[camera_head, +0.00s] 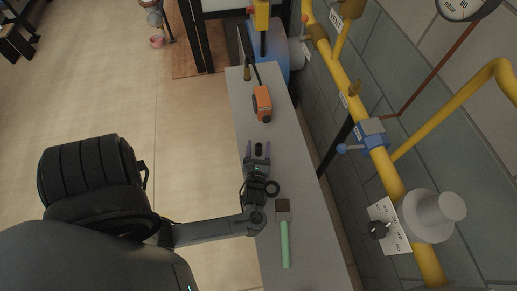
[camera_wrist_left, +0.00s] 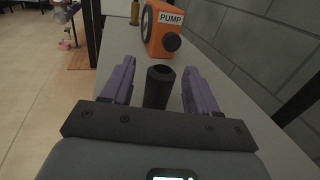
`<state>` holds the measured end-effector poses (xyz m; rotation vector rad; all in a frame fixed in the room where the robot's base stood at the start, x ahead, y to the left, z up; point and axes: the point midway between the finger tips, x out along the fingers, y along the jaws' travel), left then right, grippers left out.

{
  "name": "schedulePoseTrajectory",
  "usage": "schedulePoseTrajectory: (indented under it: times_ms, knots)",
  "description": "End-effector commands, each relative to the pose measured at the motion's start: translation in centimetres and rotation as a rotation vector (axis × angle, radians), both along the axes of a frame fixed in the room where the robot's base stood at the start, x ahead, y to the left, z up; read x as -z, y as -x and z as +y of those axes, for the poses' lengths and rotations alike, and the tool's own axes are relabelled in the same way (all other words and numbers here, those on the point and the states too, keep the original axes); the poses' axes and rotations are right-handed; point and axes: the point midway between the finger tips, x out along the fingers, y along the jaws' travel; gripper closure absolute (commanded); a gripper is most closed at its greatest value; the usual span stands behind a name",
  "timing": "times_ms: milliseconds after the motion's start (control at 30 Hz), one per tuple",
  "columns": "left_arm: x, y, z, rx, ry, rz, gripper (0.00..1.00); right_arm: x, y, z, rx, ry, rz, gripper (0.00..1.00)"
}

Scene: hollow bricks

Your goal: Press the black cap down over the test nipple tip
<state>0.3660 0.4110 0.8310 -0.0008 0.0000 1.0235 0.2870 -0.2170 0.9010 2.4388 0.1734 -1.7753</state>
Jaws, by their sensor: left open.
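The black cap (camera_head: 259,150) stands upright on the grey bench as a short hollow cylinder; it also shows in the left wrist view (camera_wrist_left: 157,90). My left gripper (camera_head: 257,151) is open, its purple fingers on either side of the cap. In the left wrist view the gripper (camera_wrist_left: 160,88) shows gaps between the cap and both fingers. A small brass fitting (camera_head: 354,89) stands up from the yellow pipe; it looks like the test nipple, but its tip is too small to make out. My right gripper is not in view.
An orange pump (camera_head: 262,103) stands farther along the bench (camera_head: 300,205), with a small brass piece (camera_head: 247,73) beyond it. A green-handled brush (camera_head: 284,240) lies nearer. The yellow pipe (camera_head: 385,170), with a blue valve (camera_head: 371,133), runs along the tiled wall at right.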

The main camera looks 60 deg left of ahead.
Motion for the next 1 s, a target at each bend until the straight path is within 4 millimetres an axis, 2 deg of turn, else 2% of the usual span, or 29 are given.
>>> schedulePoseTrajectory:
  times_ms: [133, 400, 467, 767, 1000]
  knots:
    - [0.1, -0.9, 1.5, 0.0, -0.001, -0.001, 0.41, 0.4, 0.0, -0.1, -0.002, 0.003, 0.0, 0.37]
    - [0.0, -1.1, 1.7, 0.0, 0.0, 0.001, 0.41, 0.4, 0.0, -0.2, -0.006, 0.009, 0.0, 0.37]
    - [0.0, -1.0, 1.7, 0.0, 0.0, 0.001, 0.48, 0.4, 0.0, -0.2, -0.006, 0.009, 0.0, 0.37]
    - [0.0, -1.0, 1.7, 0.0, 0.001, 0.001, 0.94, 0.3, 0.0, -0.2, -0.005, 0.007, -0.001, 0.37]
    - [0.0, -1.0, 1.7, 0.0, 0.0, 0.0, 0.96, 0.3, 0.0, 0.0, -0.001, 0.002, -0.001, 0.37]
